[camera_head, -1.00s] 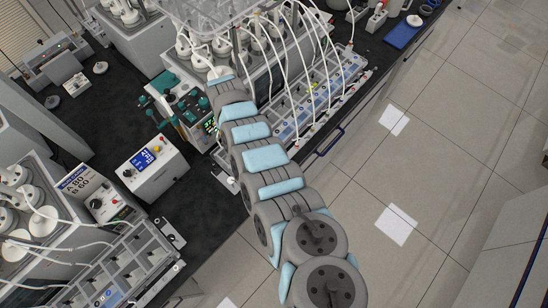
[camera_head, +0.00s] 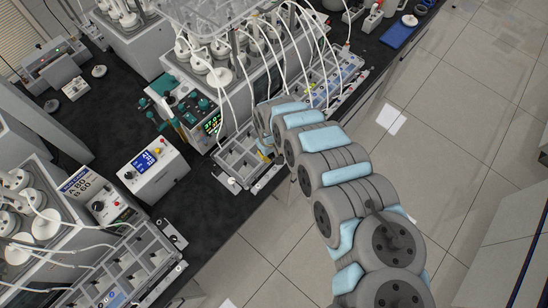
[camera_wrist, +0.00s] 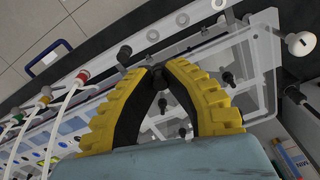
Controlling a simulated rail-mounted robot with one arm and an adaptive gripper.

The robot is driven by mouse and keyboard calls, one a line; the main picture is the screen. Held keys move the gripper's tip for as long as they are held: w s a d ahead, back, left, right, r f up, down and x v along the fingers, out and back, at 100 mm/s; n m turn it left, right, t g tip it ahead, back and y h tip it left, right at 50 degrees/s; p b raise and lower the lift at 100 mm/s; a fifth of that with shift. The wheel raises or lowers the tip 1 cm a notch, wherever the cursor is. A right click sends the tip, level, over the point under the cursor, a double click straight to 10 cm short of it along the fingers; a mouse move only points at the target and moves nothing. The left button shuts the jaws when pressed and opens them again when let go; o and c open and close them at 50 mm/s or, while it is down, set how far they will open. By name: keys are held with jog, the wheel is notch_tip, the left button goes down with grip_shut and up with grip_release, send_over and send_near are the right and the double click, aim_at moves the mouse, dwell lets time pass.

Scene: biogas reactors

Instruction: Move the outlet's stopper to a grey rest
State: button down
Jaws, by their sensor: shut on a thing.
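My gripper (camera_wrist: 158,72) has yellow fingers with black inner pads. In the wrist view its tips are shut on a small dark piece (camera_wrist: 160,77), seemingly the stopper, mostly hidden between the pads. The tips are over the edge of a clear-walled tray. Light grey round pieces (camera_wrist: 152,35) and (camera_wrist: 182,19) lie in a row just beyond the tips; I cannot tell if these are the grey rests. In the head view a bit of yellow finger (camera_head: 265,155) shows at the grey compartment tray (camera_head: 236,166), and my arm hides the rest. I cannot make out the outlet.
Several black stoppers or knobs (camera_wrist: 228,77) stand around the tips. A white round knob (camera_wrist: 300,43) is at the right. White tubes (camera_wrist: 62,118) with coloured caps run at the left. In the head view, tubes (camera_head: 222,104) hang close behind my arm.

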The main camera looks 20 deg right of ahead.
jog(key=s+d, duration=0.1)
jog(key=b, duration=0.5)
send_over(275, 170)
jog(key=shift+f, duration=2.65)
jog(key=shift+f, duration=0.95)
dwell(0.4)
jog(key=shift+a, duration=0.1)
jog(key=c, duration=1.1)
grip_release()
jog(key=shift+r, duration=0.15)
jog(key=shift+r, duration=5.85)
